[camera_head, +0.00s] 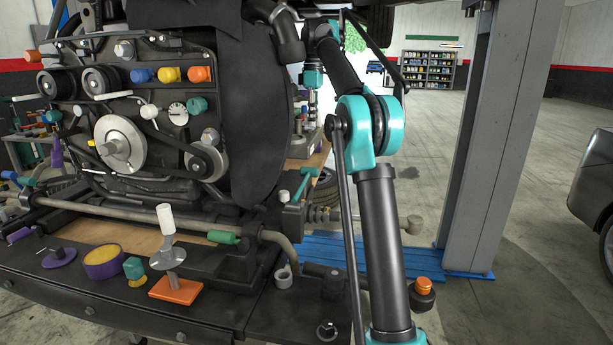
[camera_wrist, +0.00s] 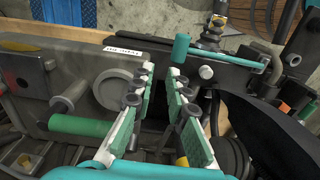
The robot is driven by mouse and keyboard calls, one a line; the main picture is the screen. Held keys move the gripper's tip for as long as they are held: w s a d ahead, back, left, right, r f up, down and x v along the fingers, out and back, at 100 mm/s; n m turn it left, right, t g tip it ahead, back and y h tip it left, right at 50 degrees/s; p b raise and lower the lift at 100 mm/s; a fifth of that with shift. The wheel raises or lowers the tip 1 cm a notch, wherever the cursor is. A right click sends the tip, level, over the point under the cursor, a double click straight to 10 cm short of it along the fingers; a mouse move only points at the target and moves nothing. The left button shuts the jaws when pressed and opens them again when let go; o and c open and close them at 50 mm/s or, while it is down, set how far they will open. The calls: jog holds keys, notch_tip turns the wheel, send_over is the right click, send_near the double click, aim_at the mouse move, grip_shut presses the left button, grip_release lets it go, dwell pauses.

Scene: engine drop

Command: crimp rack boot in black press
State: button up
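My gripper (camera_wrist: 160,70) is open in the wrist view, with a gap between its green-padded fingers and nothing held. It is above dark machinery. A black press-like block (camera_wrist: 140,45) with a small white label lies just beyond the fingertips; the label is too small to read. A teal T-shaped handle (camera_wrist: 225,56) rises at its right. In the head view the teal handle (camera_head: 303,184) stands right of the engine. A dark ribbed boot (camera_head: 319,214) sits on a rod beside it. Which ribbed part it matches in the wrist view is unclear. The head view does not show my gripper.
The engine (camera_head: 120,130) fills the left. A grey lift post (camera_head: 495,140) stands right. A green cylinder (camera_wrist: 82,127) lies left of my fingers.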

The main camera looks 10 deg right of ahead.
aim_at(309, 168)
jog(key=o, duration=0.5)
jog(key=shift+s+a+r+m, duration=0.15)
jog(key=shift+s+m, duration=0.15)
jog(key=shift+m, duration=0.8)
jog(key=o, duration=0.7)
jog(key=m, duration=0.1)
jog(key=s+m, duration=0.1)
jog(key=m, duration=0.3)
jog(key=shift+s+a+r, duration=0.15)
jog(key=shift+a+r, duration=0.05)
jog(key=shift+a, duration=0.05)
jog(key=shift+o, duration=0.4)
jog(key=m, duration=0.2)
jog(key=s+m, duration=0.1)
jog(key=m, duration=0.1)
jog(key=shift+s+a+r+m, duration=0.1)
jog(key=shift+a+r+m, duration=0.1)
jog(key=shift+m, duration=0.2)
jog(key=f+m, duration=0.2)
jog(key=f, duration=0.3)
jog(key=s+f+m, duration=0.1)
jog(key=f+m, duration=0.1)
jog(key=f, duration=0.4)
jog(key=f+m, duration=0.1)
jog(key=f, duration=0.5)
jog(key=shift+s+a+f+m, duration=0.1)
jog(key=shift+s+a+m, duration=0.15)
jog(key=shift+m, duration=0.15)
jog(key=c, duration=1.7)
